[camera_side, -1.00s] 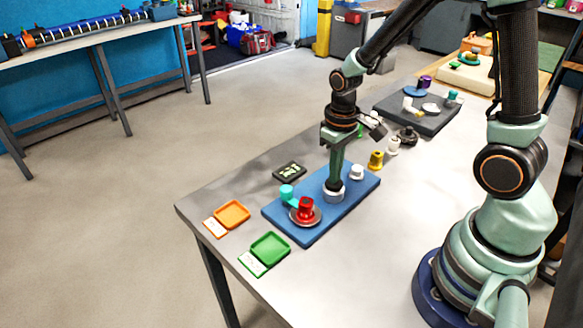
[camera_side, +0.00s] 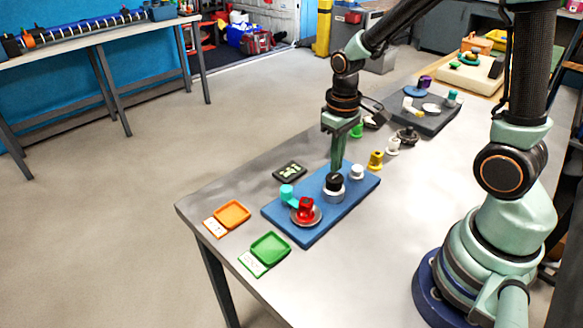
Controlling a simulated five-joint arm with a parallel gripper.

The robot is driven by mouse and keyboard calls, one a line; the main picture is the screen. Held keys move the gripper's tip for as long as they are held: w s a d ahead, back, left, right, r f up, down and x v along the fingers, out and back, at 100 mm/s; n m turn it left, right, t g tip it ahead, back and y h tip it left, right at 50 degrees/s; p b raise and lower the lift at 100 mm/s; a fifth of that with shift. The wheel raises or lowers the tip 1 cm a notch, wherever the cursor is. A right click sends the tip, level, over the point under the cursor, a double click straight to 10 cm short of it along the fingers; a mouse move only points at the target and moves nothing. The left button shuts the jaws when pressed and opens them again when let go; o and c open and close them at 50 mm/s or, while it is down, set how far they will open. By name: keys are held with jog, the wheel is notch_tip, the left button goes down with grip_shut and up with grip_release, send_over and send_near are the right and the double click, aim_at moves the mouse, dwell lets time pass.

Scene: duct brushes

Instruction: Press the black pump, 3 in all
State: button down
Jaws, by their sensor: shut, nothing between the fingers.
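The black pump (camera_side: 334,181) stands on a pale round base (camera_side: 333,195) on the blue board (camera_side: 351,203). My gripper (camera_side: 337,168) is shut and empty, pointing straight down just over the pump's top. The fingertips look very close to the pump; I cannot tell from this side whether they touch it. The pump's black cap shows clear above its base.
On the blue board are a red knob on a round plate (camera_side: 306,209), a teal part (camera_side: 287,193) and a white knob (camera_side: 357,172). A dark display (camera_side: 290,171), orange tray (camera_side: 233,214) and green tray (camera_side: 270,249) lie nearby. Yellow (camera_side: 376,160) and other small parts stand behind.

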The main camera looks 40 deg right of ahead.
jog(key=shift+r, duration=2.35)
jog(key=s+a+r+t, duration=0.1)
jog(key=s+r+t, duration=0.1)
jog(key=r, duration=0.3)
jog(key=s+a+r+t, duration=0.2)
jog(key=r+t, duration=0.1)
jog(key=r, duration=0.2)
jog(key=shift+s+r+t, duration=0.25)
jog(key=shift+t, duration=0.05)
